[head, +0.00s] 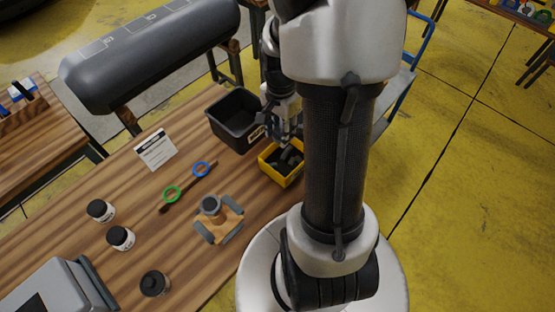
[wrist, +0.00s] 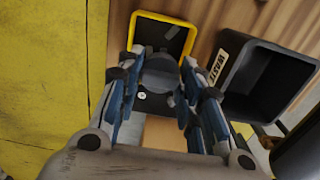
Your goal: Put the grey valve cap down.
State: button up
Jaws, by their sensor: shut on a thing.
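The grey valve cap (wrist: 160,72) is a round dark grey piece between the fingertips of my gripper (wrist: 158,68) in the wrist view. My gripper is shut on it, over the yellow-rimmed bin (wrist: 146,16). In the head view my gripper (head: 284,138) is just above this small yellow bin (head: 281,179), and my arm hides part of it. Dark grey shapes show in the bin's opening. I cannot tell whether the cap touches the bin's floor.
A black bin (head: 223,128) marked waste stands beside the yellow bin. An orange block with grey parts (head: 232,222), a dark strip with green (head: 172,194) and blue (head: 201,169) rings, a white card (head: 156,149) and black-lidded jars (head: 120,238) are on the wooden table.

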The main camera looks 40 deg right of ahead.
aim_at(280, 165)
notch_tip(280, 165, down, 15)
jog(key=b, duration=0.4)
jog(key=shift+r, duration=0.2)
jog(key=shift+f+b, duration=0.35)
jog(key=shift+b, duration=0.1)
jog(key=o, duration=0.7)
jog(key=shift+r, duration=0.1)
